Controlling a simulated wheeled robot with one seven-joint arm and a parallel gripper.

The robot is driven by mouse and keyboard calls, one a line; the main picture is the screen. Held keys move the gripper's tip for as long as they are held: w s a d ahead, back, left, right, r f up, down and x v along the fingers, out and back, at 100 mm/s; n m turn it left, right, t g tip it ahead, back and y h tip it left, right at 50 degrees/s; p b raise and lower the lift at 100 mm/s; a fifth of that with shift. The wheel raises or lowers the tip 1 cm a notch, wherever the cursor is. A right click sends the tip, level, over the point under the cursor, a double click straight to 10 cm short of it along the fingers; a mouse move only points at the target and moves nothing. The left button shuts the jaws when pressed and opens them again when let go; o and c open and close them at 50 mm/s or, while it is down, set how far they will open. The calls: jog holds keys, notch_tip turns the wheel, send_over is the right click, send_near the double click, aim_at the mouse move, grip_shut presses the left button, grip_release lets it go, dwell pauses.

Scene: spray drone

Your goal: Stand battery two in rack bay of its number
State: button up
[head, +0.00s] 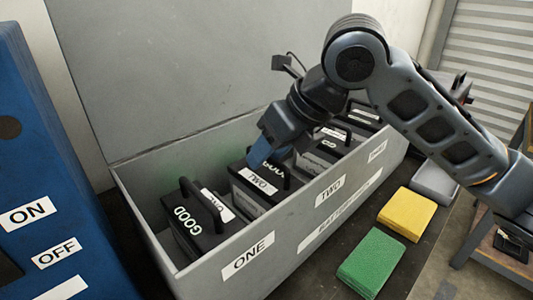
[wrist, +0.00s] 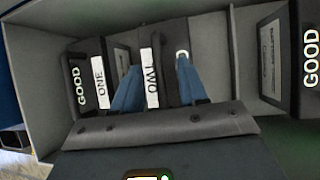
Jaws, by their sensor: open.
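Battery two (head: 262,188) is a dark box with a white TWO label, standing upright in the grey rack (head: 150,228), roughly behind the rack's TWO plate (head: 330,190). It also shows in the wrist view by its TWO label (wrist: 152,78). My gripper (wrist: 157,90) is open, its blue fingers on either side of that label. In the head view my gripper (head: 275,138) is down at the battery's top and hides part of it. I cannot tell whether the fingers touch it.
Battery one (head: 195,222), lit GOOD, stands on the left by the ONE plate (head: 247,255). More batteries (head: 318,155) stand beyond battery two. A blue cabinet (head: 40,160) is at left. Green (head: 370,262) and yellow (head: 407,213) pads lie in front of the rack.

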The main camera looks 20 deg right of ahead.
jog(key=v, duration=1)
jog(key=shift+r, duration=0.35)
jog(key=shift+s+d, duration=0.1)
jog(key=shift+s, duration=0.05)
dwell(0.5)
